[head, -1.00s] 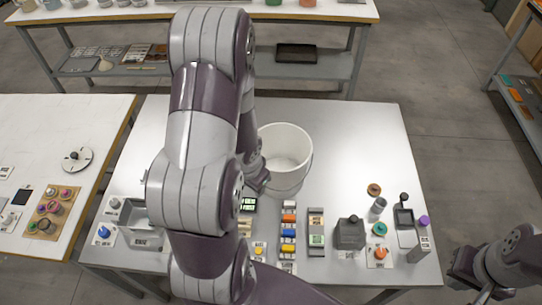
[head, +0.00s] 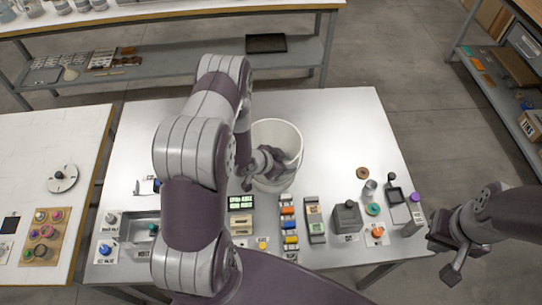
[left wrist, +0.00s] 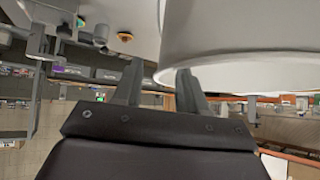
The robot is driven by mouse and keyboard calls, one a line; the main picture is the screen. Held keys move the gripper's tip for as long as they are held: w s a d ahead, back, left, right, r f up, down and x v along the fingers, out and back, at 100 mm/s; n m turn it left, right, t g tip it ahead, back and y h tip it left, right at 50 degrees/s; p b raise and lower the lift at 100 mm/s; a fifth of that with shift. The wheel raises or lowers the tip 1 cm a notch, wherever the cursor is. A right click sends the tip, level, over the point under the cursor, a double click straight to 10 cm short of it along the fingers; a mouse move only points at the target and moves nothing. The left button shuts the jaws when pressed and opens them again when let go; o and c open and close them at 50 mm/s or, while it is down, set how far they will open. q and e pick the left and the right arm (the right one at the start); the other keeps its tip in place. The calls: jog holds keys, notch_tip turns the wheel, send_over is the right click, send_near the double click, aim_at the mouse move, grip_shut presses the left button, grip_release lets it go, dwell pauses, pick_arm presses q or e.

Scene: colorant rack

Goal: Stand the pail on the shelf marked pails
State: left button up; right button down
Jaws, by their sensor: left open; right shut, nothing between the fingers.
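The white pail (head: 282,133) stands upright on the grey metal table, right of my left arm. In the left wrist view its pale curved wall (left wrist: 245,40) fills the upper right. My left gripper (head: 266,165) is at the pail's near side, overlapping its wall in the head view. Its fingers (left wrist: 160,75) are open, close to the pail's lower edge in the wrist picture; I cannot tell whether they touch it. My right gripper (head: 450,262) is shut and empty, off the table's right front corner. I cannot read a pails mark on any shelf.
Colored blocks (head: 288,225), a dark grey container (head: 347,217) and small jars line the table's front. A metal tray (head: 142,232) is at front left. A shelving unit (head: 500,62) stands at right, a bench (head: 160,75) behind. The table's back right is clear.

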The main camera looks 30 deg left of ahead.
pick_arm(q)
jog(key=shift+x, duration=1.2)
jog(key=shift+r, duration=0.15)
jog(key=c, duration=0.4)
jog(key=shift+s+a, duration=0.1)
grip_shut()
jog(key=shift+r, duration=0.1)
